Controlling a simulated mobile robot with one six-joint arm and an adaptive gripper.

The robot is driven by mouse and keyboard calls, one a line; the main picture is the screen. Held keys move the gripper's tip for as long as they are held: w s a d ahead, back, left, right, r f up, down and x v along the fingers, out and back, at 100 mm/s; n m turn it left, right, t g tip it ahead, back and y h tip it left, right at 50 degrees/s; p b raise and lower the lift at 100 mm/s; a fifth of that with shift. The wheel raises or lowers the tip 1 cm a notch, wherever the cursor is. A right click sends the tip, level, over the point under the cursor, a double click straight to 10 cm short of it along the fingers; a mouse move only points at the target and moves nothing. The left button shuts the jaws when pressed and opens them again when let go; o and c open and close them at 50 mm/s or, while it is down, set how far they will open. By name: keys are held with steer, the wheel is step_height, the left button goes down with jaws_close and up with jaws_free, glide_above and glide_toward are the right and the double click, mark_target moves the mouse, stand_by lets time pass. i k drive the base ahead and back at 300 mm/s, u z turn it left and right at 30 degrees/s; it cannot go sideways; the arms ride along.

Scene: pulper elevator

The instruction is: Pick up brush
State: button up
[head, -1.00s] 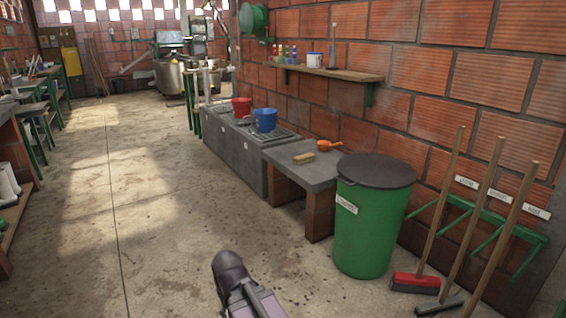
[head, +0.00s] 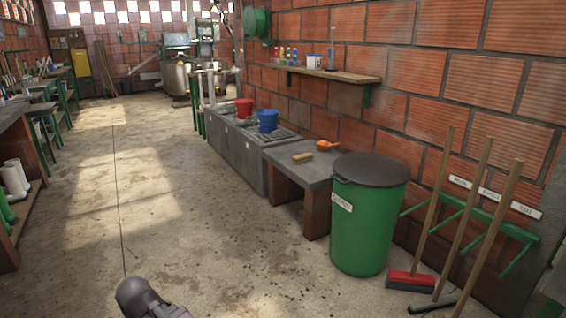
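A small brush (head: 303,158) with a tan block lies on the grey concrete ledge (head: 290,170) beside the green barrel. An orange scoop-like thing (head: 326,145) lies just right of it on the same ledge. A part of my arm shows at the bottom edge of the head view, well in front of and below the ledge. My gripper's fingers are not in the picture. A red-headed broom (head: 410,281) leans against the wall rack at the right.
A green lidded barrel (head: 365,228) stands right of the ledge. A blue bucket (head: 267,122) and a red bucket (head: 244,109) stand on the longer counter behind. A wall shelf (head: 325,76) juts out above. The floor (head: 165,235) at left is clear.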

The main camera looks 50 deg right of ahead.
mark_target(309, 157)
steer(key=u, duration=0.25)
steer(key=i, duration=1.7)
steer(key=z, duration=4.15)
steer(key=i, duration=0.1)
steer(key=u, duration=1.85)
